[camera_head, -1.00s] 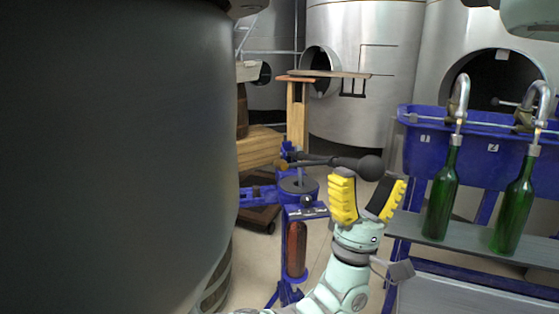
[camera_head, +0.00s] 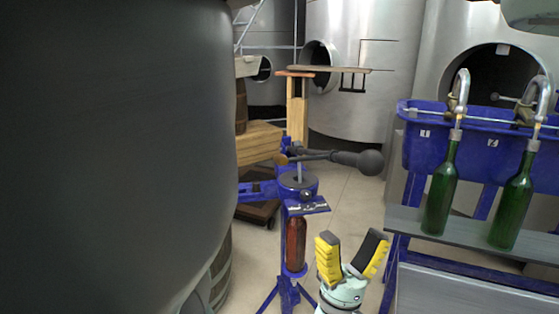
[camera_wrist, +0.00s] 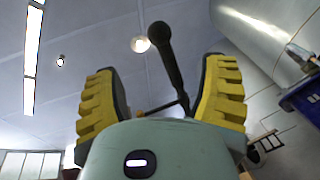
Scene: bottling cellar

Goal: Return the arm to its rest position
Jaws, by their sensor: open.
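My gripper (camera_head: 350,258) is open and empty, its yellow-padded fingers spread and pointing upward. In the head view it is low in the picture, between the blue corking stand and the filling bench, touching neither. In the wrist view its two fingers (camera_wrist: 160,98) stand on either side of a dark lever with a ball end. Most of my arm is below the frame in the head view.
The blue corker (camera_head: 297,186) holds a brown bottle (camera_head: 296,243); its black-knobbed lever (camera_head: 345,160) sticks out above my gripper. Green bottles (camera_head: 440,190) stand under spouts on the bench (camera_head: 460,242) at right. A large dark vessel (camera_head: 115,160) fills the left.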

